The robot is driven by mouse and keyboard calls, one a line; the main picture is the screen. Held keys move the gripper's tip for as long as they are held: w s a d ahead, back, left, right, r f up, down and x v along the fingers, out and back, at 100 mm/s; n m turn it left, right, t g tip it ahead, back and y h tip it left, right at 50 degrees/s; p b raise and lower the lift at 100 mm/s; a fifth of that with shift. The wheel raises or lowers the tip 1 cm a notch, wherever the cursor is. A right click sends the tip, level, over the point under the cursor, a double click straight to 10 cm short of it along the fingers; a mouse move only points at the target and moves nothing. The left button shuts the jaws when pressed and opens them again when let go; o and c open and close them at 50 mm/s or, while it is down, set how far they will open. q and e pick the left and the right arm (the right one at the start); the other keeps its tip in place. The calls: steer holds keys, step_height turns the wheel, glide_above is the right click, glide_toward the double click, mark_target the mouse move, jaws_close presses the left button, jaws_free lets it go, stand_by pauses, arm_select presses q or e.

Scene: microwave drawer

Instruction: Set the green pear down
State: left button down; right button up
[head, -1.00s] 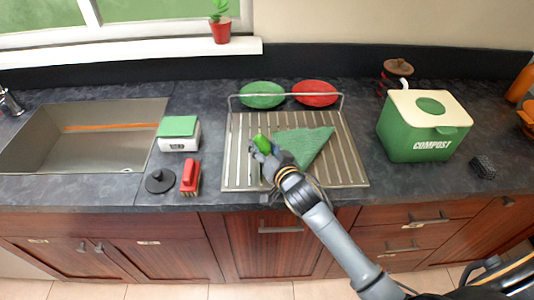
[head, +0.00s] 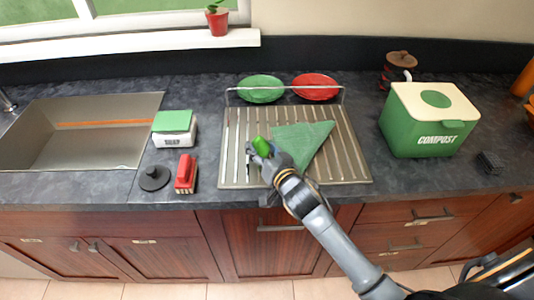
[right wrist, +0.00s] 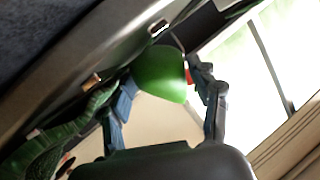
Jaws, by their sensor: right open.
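The green pear (head: 262,145) is over the ribbed metal drain rack (head: 233,170), left of the folded green cloth (head: 305,143). My right gripper (head: 259,155) is at the pear, near the middle left of the rack. In the right wrist view, the pear (right wrist: 160,75) is between the tips of my open right gripper (right wrist: 164,85). The fingers stand apart on both sides of it; whether they still touch it, and whether the pear rests on the rack, I cannot tell. My left gripper is not in view.
Green (head: 261,89) and red (head: 316,87) plates stand behind the rack. A compost bin (head: 428,122) is on the right. A soap box (head: 174,128), red brush (head: 186,173) and dark round stopper (head: 154,178) are on the left, beside the sink (head: 75,145).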

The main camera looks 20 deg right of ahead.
steer(key=shift+s, duration=0.35)
steer(key=b+v, duration=0.2)
steer(key=v, duration=0.9)
steer(key=shift+s+d+r, duration=0.1)
steer(key=shift+r, duration=0.1)
